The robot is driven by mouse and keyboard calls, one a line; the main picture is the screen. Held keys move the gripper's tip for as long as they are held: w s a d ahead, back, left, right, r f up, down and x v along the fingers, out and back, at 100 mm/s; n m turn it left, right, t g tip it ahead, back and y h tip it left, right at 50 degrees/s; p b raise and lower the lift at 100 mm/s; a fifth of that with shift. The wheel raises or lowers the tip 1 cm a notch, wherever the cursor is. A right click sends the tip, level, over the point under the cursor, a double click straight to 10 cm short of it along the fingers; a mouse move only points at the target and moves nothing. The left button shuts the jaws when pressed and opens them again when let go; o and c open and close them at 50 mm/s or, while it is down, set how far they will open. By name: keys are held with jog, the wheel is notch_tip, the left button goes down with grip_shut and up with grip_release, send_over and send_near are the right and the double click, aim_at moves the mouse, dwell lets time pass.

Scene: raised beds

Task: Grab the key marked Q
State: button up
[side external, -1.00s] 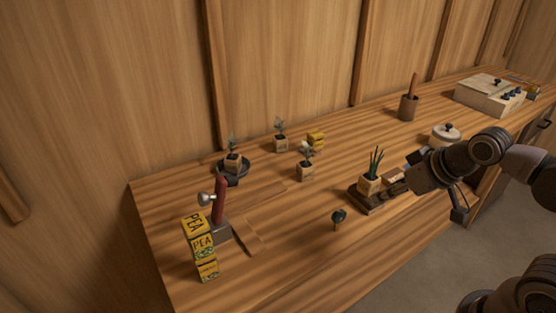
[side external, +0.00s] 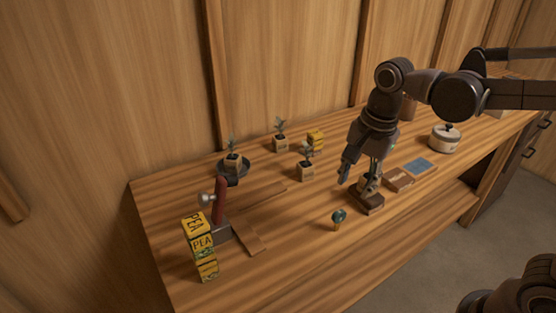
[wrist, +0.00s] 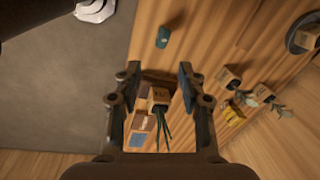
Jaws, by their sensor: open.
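I cannot make out a letter Q on anything, nor a clear key. A small teal round-headed thing (side external: 338,216) stands near the bench's front edge; it also shows near the top of the wrist view (wrist: 163,37). I cannot tell what it is. My gripper (side external: 360,178) is open and points down over a potted plant on a dark wooden block (side external: 371,207), behind and right of the teal thing. In the wrist view the cube pot (wrist: 158,95) with long green leaves lies between my open fingers (wrist: 158,76). I see no contact.
A brown box (side external: 397,179) and a blue flat square (side external: 420,166) lie right of the block, near a lidded white pot (side external: 444,138). Small potted plants (side external: 306,170) stand behind. A red-handled hammer (side external: 219,200) and stacked yellow PEA boxes (side external: 203,245) are at left.

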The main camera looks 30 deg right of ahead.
aim_at(340, 212)
jog(key=a+m, duration=0.1)
jog(key=m, duration=0.1)
jog(key=w+a+m+g, duration=0.1)
jog(key=m, duration=0.1)
jog(key=shift+w+f+g, duration=0.1)
jog(key=shift+w+g, duration=0.05)
jog(key=shift+g, duration=0.15)
jog(key=shift+d+f, duration=0.1)
jog(key=shift+f, duration=2.6)
jog(key=shift+w+d+f, duration=0.1)
jog(key=shift+f, duration=1.25)
jog(key=shift+w+d+f, duration=0.1)
jog(key=shift+f, duration=1.2)
grip_shut()
